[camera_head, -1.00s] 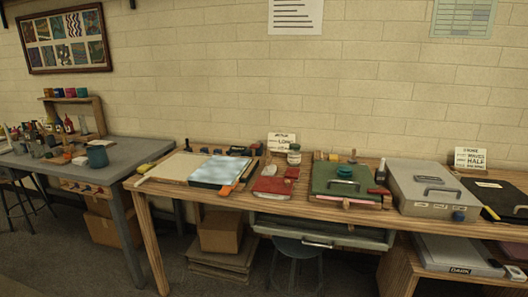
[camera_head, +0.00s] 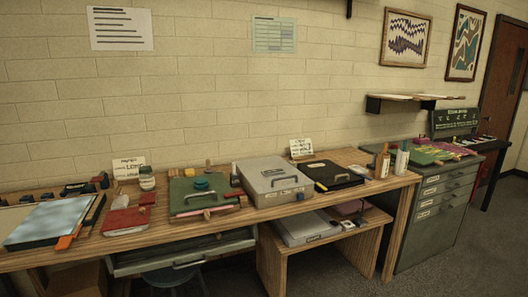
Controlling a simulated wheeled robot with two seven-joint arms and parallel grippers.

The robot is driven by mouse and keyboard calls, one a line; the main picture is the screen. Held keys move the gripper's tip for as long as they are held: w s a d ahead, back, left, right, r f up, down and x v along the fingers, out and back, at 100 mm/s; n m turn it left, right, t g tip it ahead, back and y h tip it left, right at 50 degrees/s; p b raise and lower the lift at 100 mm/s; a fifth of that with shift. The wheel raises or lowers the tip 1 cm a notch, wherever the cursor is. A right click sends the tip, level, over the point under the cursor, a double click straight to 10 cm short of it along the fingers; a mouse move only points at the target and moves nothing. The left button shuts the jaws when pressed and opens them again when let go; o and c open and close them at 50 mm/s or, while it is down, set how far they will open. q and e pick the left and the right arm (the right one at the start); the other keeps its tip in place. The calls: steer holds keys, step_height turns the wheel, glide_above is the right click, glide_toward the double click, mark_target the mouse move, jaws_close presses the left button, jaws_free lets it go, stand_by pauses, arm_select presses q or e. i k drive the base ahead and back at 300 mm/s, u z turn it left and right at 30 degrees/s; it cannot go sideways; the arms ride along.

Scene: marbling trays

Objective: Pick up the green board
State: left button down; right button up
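A flat green board (camera_head: 184,192) lies on the long wooden table, left of the middle in the head view. It has a metal handle near its front edge. A small round teal object (camera_head: 201,184) rests on top of it. A pinkish strip (camera_head: 222,208) shows along its front edge. Neither of my grippers is in view.
Left of the board are a red item (camera_head: 124,222) and a pale blue tray (camera_head: 48,222). Right of it stand a dark bottle (camera_head: 235,176) and a grey case (camera_head: 270,170), then a black case (camera_head: 328,172). A grey drawer cabinet (camera_head: 435,190) stands at the right.

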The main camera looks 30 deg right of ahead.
mark_target(415, 156)
steer(key=z, duration=2.9)
steer(key=i, duration=1.7)
steer(key=z, duration=0.85)
steer(key=i, duration=2.35)
steer(key=u, duration=0.45)
steer(key=i, duration=1.45)
steer(key=u, duration=1.7)
steer(key=i, duration=0.95)
steer(key=u, duration=0.55)
